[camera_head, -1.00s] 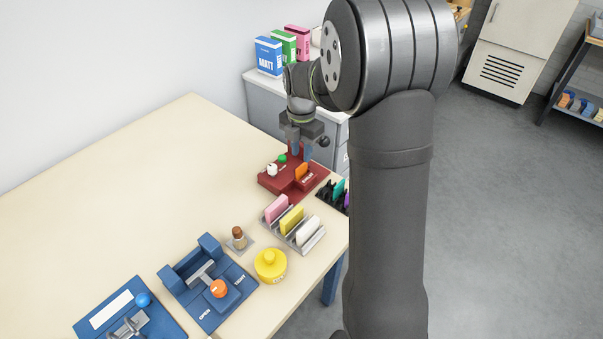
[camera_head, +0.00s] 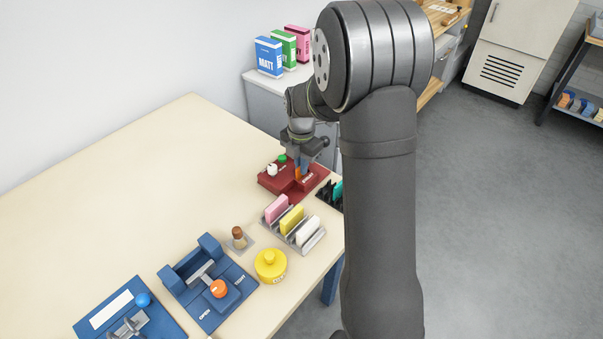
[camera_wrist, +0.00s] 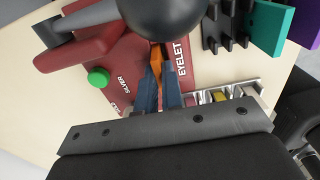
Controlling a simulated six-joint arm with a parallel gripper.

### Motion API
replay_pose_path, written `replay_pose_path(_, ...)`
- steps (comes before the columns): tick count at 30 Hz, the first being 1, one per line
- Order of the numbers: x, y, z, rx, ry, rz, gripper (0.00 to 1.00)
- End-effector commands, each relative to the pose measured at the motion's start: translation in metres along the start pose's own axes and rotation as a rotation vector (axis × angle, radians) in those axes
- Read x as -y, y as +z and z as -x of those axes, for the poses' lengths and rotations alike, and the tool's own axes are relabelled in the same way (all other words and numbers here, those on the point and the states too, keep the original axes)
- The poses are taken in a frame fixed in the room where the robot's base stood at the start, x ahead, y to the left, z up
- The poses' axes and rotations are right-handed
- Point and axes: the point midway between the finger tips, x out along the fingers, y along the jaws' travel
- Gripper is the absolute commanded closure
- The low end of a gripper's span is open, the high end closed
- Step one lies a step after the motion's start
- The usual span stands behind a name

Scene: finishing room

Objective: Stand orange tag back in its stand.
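The orange tag (camera_head: 298,173) stands in the red eyelet press (camera_head: 268,183). In the wrist view, the orange tag (camera_wrist: 156,60) shows as a narrow strip between the blue fingers, beside the EYELET lettering. My gripper (camera_head: 301,167) is low over the press, with its fingers down around the tag; in the wrist view, my gripper (camera_wrist: 160,75) has one finger on each side of it. Whether the fingers press on the tag is too small to tell. The grey tag stand (camera_head: 309,244) holds pink, yellow and white tags.
A black rack (camera_head: 330,198) with a teal tag is right of the press, partly behind my arm. A yellow round container (camera_head: 270,265), a small brown-topped bottle (camera_head: 238,237) and a blue clamp fixture (camera_head: 208,283) are nearer. The table's left side is clear.

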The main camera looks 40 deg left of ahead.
Motion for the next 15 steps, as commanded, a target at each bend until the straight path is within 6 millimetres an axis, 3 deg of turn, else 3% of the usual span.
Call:
replay_pose_path(6,0.0,0.0,0.003,0.001,0.001,0.0,1.0)
replay_pose_path(15,0.0,0.0,0.026,0.001,0.002,0.0,1.0)
